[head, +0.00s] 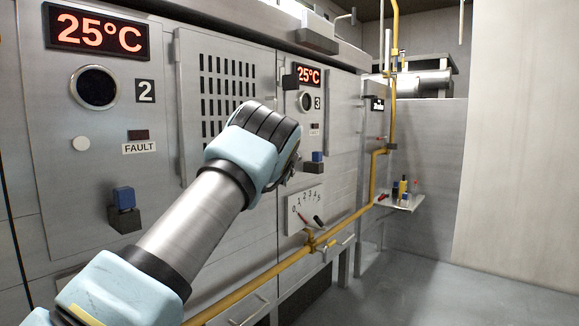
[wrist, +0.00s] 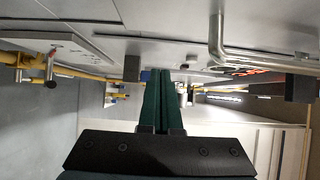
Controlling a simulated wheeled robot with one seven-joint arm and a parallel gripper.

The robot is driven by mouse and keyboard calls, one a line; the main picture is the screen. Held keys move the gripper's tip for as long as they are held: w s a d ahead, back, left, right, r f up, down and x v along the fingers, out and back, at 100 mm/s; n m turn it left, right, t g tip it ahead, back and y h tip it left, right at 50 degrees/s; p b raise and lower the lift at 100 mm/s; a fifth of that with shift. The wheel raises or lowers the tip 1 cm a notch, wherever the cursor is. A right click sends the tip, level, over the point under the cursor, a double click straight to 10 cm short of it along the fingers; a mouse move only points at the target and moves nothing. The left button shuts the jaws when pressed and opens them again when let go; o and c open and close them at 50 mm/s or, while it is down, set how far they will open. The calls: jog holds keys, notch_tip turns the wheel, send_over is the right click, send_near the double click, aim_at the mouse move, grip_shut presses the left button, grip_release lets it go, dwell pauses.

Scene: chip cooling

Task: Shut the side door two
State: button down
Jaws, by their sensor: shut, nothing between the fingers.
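The grille door (head: 187,60), a grey panel with rows of dark slots, stands between the panels marked 2 and 3 in the head view. I take it as side door two, but no label on it shows. My arm covers its lower right part. I cannot tell whether it is fully flush with the cabinet. My gripper's fingers are hidden behind my wrist in the head view. In the wrist view my gripper (wrist: 159,74) has its two dark green fingers together and empty, close to the grey cabinet front. A bent metal handle (wrist: 217,40) is to their right.
A yellow pipe (head: 260,284) runs low along the cabinet front and up at the right. A dial plate (head: 306,208), a small shelf (head: 400,200) and blue-capped switches (head: 123,198) stick out. The grey floor (head: 450,275) at right is clear.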

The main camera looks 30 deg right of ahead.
jog(key=d+b+v, duration=0.1)
jog(key=b+v, duration=0.1)
jog(key=v, duration=0.5)
jog(key=shift+s, duration=0.65)
jog(key=s+a+f+n+g+y+p, duration=0.1)
jog(key=a+f+n+g+y+p, duration=0.3)
jog(key=a, duration=1)
jog(key=a+f+n+g+y+b, duration=0.1)
jog(key=a+f+n+y, duration=0.35)
jog(key=a, duration=0.95)
jog(key=s+a+f+n+g+p, duration=0.1)
jog(key=s+a+f+n+g, duration=0.1)
jog(key=s+a, duration=0.5)
jog(key=s+a+f+n+g+p, duration=0.2)
jog(key=s+a+n+g, duration=0.2)
jog(key=s, duration=1.1)
jog(key=s+a+f+n+g+p, duration=0.1)
jog(key=s+a+f+n+g, duration=0.1)
jog(key=s+a+n, duration=0.6)
jog(key=s+a, duration=0.2)
jog(key=s, duration=0.1)
jog(key=shift+g, duration=0.4)
jog(key=c, duration=1.6)
grip_release()
jog(key=shift+w+n+y, duration=0.1)
jog(key=shift+n+y, duration=0.15)
